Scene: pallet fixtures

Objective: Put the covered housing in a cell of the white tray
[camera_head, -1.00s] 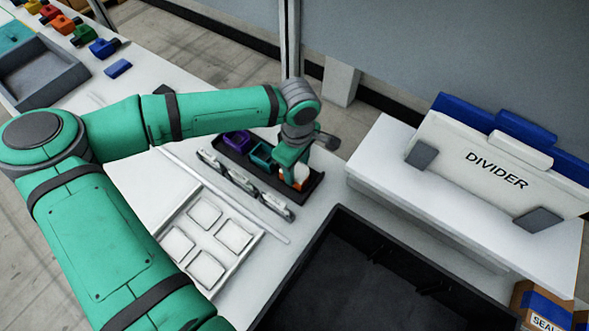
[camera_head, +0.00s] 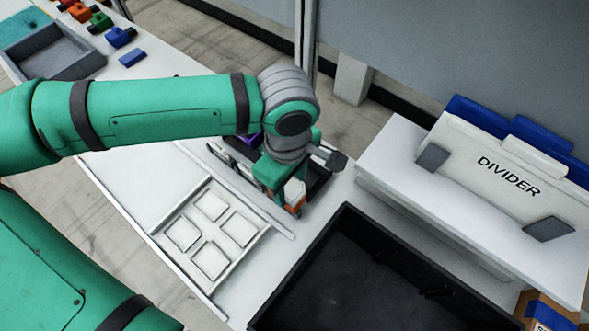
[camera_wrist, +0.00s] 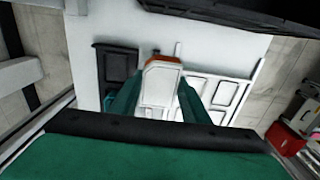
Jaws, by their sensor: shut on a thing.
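My gripper (camera_head: 286,200) is shut on the covered housing (camera_head: 296,192), an orange-red body with a white cover. In the wrist view the housing (camera_wrist: 160,85) sits between the two green fingers, its white cover facing the camera. The white tray (camera_head: 211,233) lies on the white table, to the lower left of my gripper in the head view. Its several square cells look empty. In the wrist view part of the tray (camera_wrist: 211,76) shows right of and behind the housing. The gap between housing and table is hard to judge.
A black tray (camera_head: 322,178) with a purple housing (camera_head: 246,144) lies behind my gripper, partly hidden by the arm. A large black bin (camera_head: 347,212) stands to the right of the white tray. A DIVIDER panel (camera_head: 500,165) stands on a white stand farther right.

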